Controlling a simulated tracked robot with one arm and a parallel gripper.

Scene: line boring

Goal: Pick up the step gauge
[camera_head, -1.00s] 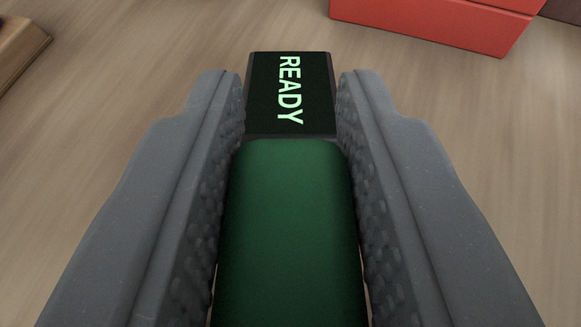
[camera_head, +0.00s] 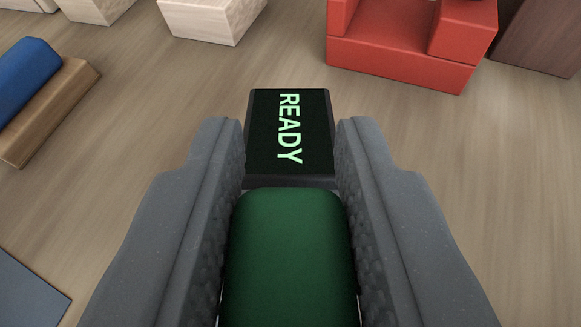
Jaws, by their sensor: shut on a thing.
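The step gauge (camera_head: 291,260) has a green rounded body and a dark display end that reads READY in light green letters. It lies lengthwise between the two grey fingers of my gripper (camera_head: 290,150). My gripper is shut on it, with a textured pad against each side. The near end of the gauge runs out of the bottom of the picture. I cannot tell from this view how high it is above the wooden surface.
A red block-shaped holder (camera_head: 400,65) stands at the top right, with a dark brown block (camera_head: 540,35) beside it. Pale wooden blocks (camera_head: 210,18) are at the top left. A blue object (camera_head: 22,75) rests by a brown wooden block (camera_head: 50,110). A grey-blue plate (camera_head: 30,295) is at lower left.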

